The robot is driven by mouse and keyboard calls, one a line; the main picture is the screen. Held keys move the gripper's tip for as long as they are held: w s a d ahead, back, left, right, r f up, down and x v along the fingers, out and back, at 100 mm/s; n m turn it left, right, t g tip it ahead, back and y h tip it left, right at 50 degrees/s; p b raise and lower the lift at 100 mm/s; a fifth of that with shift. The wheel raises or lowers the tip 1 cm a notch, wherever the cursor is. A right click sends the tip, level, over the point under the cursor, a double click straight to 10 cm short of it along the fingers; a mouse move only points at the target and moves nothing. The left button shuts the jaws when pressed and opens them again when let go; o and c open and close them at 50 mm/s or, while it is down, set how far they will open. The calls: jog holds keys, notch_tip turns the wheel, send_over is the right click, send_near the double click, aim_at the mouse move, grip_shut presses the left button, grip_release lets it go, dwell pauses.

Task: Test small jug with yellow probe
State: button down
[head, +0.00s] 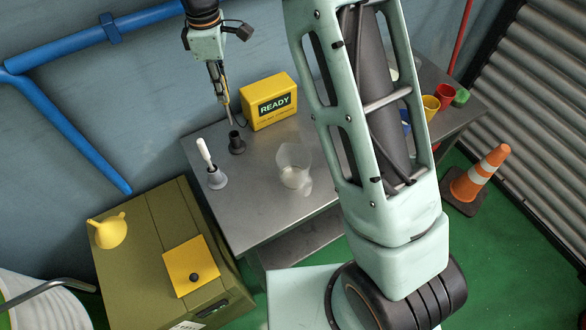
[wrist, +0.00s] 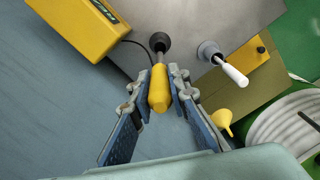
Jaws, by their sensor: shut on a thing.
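My gripper (head: 222,92) is shut on the yellow probe (wrist: 158,90) by its handle, at the back left of the metal cart top. The probe's thin shaft points down to the black holder (head: 237,146); I cannot tell whether its tip is just above the holder or inside its mouth. The holder also shows in the wrist view (wrist: 160,42). A small clear jug (head: 293,163) with whitish contents at its bottom stands upright on the cart, right of and nearer than the holder. A yellow tester box (head: 268,101) reading READY stands behind the jug.
A white-handled probe (head: 204,153) stands in a grey holder (head: 217,178) left of the jug. Coloured cups (head: 431,106) stand at the cart's right, partly behind my arm. An olive case (head: 146,263) with a yellow funnel (head: 110,231) is at front left. A traffic cone (head: 481,174) stands right.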

dwell(0.5)
jog(key=s+d+r+p, duration=0.2)
jog(key=s+d+r, duration=0.2)
jog(key=d, duration=0.4)
jog(key=b, duration=0.9)
send_over(294, 150)
jog(key=s, duration=0.4)
jog(key=f, duration=1.4)
jog(key=shift+a, duration=0.25)
jog(key=shift+r, duration=0.15)
dwell(1.1)
notch_tip(294, 150, up, 14)
jog(key=p, duration=1.1)
jog(key=shift+p, duration=0.35)
